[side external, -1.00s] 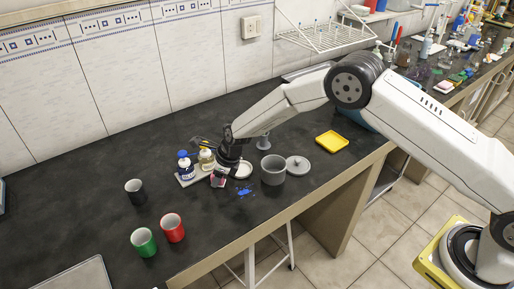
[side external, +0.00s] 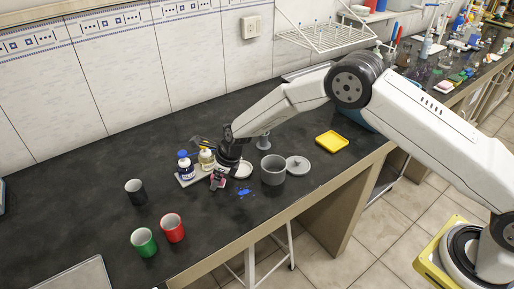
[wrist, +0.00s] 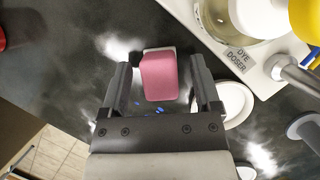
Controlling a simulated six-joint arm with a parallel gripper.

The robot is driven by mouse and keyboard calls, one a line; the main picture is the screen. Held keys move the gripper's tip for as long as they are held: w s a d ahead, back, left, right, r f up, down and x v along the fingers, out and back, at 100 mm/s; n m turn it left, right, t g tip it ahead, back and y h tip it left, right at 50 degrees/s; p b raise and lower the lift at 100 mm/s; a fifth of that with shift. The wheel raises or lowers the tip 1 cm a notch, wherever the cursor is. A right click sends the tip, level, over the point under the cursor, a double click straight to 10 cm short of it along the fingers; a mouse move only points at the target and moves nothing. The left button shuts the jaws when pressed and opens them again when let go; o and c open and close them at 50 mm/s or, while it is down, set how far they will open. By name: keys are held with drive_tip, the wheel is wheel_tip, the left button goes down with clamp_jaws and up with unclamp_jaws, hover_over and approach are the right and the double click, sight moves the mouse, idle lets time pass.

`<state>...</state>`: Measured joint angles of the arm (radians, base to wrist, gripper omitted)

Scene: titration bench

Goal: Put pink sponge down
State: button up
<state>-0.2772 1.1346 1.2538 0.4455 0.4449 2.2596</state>
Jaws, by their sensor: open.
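The pink sponge (wrist: 160,77) lies between the two fingers of my gripper (wrist: 162,72) in the wrist view. Gaps show on both sides of it, so the jaws are open around it. In the side view the sponge (side external: 218,181) is a small pink patch under my gripper (side external: 218,183), low over the dark bench, partly hidden by the fingers. Whether its underside touches the bench is hard to tell.
A white dish (wrist: 236,98) is by the right finger. A grey pot (side external: 272,170), a red cup (side external: 172,229) and a green cup (side external: 144,242) stand nearby. Blue marks (side external: 245,192) lie on the bench.

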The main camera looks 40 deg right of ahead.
drive_tip(key=v, duration=1.2)
idle(0.6)
drive_tip(key=s+d+r+n+h, duration=0.1)
drive_tip(key=s+d+n, duration=0.4)
drive_tip(key=s+n, duration=0.4)
drive_tip(key=s+d+r+n+h, duration=0.1)
drive_tip(key=s+d+r+n, duration=0.1)
drive_tip(key=s+d+n, duration=0.4)
drive_tip(key=s+d+r+n+h, duration=0.1)
drive_tip(key=s+d+n, duration=0.4)
drive_tip(key=s+n, duration=0.6)
drive_tip(key=shift+s+d+r+n+g, duration=0.3)
drive_tip(key=shift+s+d+r+n, duration=0.1)
drive_tip(key=shift+n, duration=0.1)
